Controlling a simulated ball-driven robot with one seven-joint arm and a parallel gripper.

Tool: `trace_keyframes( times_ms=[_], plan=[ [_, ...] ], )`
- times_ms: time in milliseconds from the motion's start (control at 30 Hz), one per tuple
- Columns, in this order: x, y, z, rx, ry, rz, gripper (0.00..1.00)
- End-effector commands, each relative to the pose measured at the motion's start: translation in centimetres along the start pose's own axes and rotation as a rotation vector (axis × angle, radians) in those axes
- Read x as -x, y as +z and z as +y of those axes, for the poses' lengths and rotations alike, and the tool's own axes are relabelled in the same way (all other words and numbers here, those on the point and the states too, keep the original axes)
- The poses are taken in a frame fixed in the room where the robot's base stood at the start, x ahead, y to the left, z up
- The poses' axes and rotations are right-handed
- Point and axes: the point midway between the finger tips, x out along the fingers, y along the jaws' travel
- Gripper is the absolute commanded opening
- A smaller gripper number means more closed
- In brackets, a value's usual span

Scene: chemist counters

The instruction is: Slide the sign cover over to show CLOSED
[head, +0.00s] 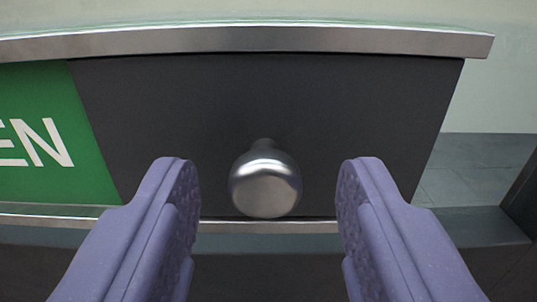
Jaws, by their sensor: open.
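The dark grey sign cover (330,110) fills the middle and right of the head view. A round silver knob (265,186) sticks out from its lower middle. The green part of the sign (45,150) shows at the left with white letters "EN"; no CLOSED lettering is visible. My gripper (268,190) is open, with one purple finger on each side of the knob and a clear gap on both sides. The fingers do not visibly touch the knob.
A metal upper rail (250,40) runs above the cover and ends at the right. A thin lower rail (270,226) runs below it. A pale wall or glass (510,90) and grey tiled floor (475,170) show at the right.

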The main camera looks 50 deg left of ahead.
Motion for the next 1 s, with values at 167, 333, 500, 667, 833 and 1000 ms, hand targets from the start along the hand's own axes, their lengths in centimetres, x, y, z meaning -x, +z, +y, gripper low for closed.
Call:
trace_keyframes(
  times_ms=[167, 333, 500, 667, 833, 1000],
  plan=[
    [-0.4, -0.1, 0.0, 0.0, 0.0, 0.001, 0.51],
    [-0.3, -0.1, 0.0, 0.0, 0.001, 0.0, 0.37],
    [-0.3, -0.1, 0.0, 0.0, 0.001, 0.0, 0.0],
    [-0.3, -0.1, 0.0, 0.0, 0.001, 0.0, 0.0],
    [-0.3, 0.1, -0.9, 0.0, 0.0, 0.0, 0.0],
    [-0.3, 0.3, -4.0, -0.001, -0.003, 0.003, 0.0]
  ],
)
